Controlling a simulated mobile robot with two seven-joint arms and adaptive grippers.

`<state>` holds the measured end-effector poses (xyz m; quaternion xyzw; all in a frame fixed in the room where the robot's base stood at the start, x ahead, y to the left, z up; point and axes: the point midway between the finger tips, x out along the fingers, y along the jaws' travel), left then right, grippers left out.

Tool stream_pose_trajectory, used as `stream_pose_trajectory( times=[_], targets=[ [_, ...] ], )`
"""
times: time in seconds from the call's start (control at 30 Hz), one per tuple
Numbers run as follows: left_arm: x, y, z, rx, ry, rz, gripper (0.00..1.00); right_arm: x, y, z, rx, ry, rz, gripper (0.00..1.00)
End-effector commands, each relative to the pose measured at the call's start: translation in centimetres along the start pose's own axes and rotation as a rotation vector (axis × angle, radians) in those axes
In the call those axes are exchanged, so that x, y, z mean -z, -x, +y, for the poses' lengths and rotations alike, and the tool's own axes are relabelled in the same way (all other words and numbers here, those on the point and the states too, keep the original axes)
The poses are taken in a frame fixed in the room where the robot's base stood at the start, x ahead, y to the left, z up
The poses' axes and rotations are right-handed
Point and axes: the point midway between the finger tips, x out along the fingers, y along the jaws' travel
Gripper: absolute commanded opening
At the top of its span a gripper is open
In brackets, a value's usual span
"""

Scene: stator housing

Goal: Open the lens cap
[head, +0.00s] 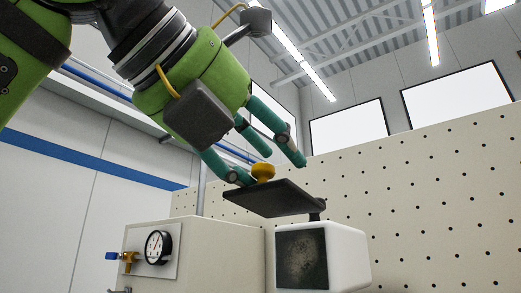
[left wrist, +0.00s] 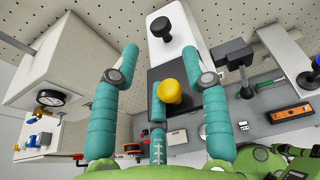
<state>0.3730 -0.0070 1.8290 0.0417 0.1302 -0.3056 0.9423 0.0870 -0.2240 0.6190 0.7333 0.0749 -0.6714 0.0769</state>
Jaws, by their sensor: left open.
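A dark flat cap plate (head: 285,202) with a yellow knob (head: 263,172) on top sits above a white box (head: 345,255), sticking out slightly tilted. A dark speckled window (head: 301,258) on the box's front face shows uncovered below the plate. My left gripper (head: 270,168) is open above the plate, its teal fingers spread around the yellow knob. In the left wrist view, the yellow knob (left wrist: 172,91) lies between the fingers with clear gaps at the two outer ones. Contact with the third finger cannot be told. My right gripper is not in view.
A cream cabinet with a pressure gauge (head: 158,246) and a blue-handled valve (head: 113,255) stands left of the box. A perforated panel (head: 420,200) rises behind. In the left wrist view, a grey bench (left wrist: 265,98) holds an orange level (left wrist: 289,113) and small tools.

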Motion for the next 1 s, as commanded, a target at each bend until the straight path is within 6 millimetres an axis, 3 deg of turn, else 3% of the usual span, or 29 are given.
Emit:
stream_pose_trajectory(
  times=[0.17,0.4,0.6,1.0],
  targets=[
    [-0.2,1.9,0.0,0.0,0.0,-0.006,0.46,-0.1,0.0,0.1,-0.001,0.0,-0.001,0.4],
    [-0.2,6.8,0.0,-0.001,0.0,-0.002,0.46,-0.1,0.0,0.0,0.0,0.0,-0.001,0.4],
    [-0.2,9.8,0.0,-0.001,0.001,0.002,0.46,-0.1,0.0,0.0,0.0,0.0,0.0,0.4],
    [-0.2,10.9,0.0,0.0,0.001,0.006,0.46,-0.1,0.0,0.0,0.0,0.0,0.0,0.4]
  ],
)
